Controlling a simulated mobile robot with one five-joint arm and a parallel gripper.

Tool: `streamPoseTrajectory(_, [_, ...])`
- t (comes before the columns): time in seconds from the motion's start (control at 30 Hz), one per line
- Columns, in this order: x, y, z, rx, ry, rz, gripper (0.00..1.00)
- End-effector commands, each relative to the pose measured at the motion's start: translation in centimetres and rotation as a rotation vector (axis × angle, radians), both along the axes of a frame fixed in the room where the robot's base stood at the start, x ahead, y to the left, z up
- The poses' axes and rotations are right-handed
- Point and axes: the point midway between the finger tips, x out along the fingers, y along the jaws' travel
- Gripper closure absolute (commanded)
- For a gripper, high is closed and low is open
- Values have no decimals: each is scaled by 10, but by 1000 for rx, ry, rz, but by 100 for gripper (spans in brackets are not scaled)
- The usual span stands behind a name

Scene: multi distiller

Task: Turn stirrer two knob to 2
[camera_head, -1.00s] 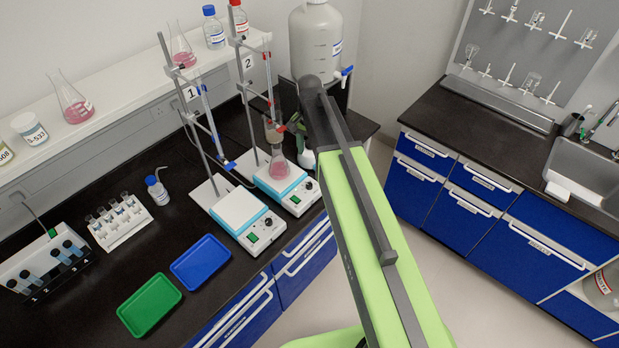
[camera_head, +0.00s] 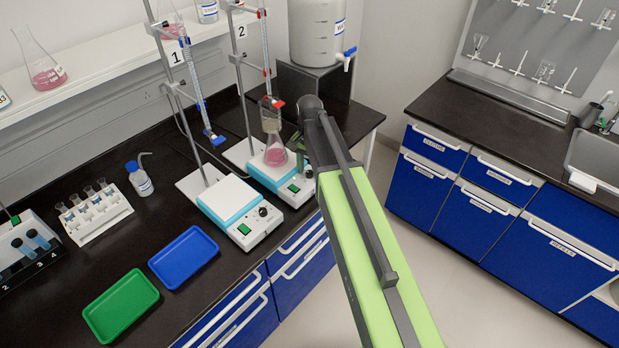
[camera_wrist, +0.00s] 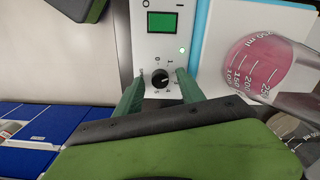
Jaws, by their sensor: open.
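Stirrer two (camera_head: 262,172) is a white plate with a light blue body, below the stand marked 2. A flask of pink liquid (camera_head: 276,155) stands on it. In the wrist view its front panel shows a black knob (camera_wrist: 160,78) with a white pointer mark and printed scale around it, a green switch (camera_wrist: 162,22) and a lit green lamp (camera_wrist: 182,50). My gripper (camera_wrist: 161,86) is open, its green fingers on either side of the knob. Contact with the knob cannot be told. In the head view the gripper (camera_head: 301,156) partly covers the panel.
Stirrer one (camera_head: 232,195) stands to the left, with a burette stand behind. Blue tray (camera_head: 184,256) and green tray (camera_head: 121,305) lie on the bench at left. A large white water container (camera_head: 316,35) stands behind my arm.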

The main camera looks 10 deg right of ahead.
Motion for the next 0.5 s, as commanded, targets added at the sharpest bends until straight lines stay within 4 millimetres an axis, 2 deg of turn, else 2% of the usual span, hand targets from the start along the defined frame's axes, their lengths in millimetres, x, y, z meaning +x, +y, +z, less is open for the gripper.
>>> streamPoseTrajectory(0.2, [0,0,1,0,0,0,54])
streamPoseTrajectory(0.5, [0,0,1,0,0,0,92])
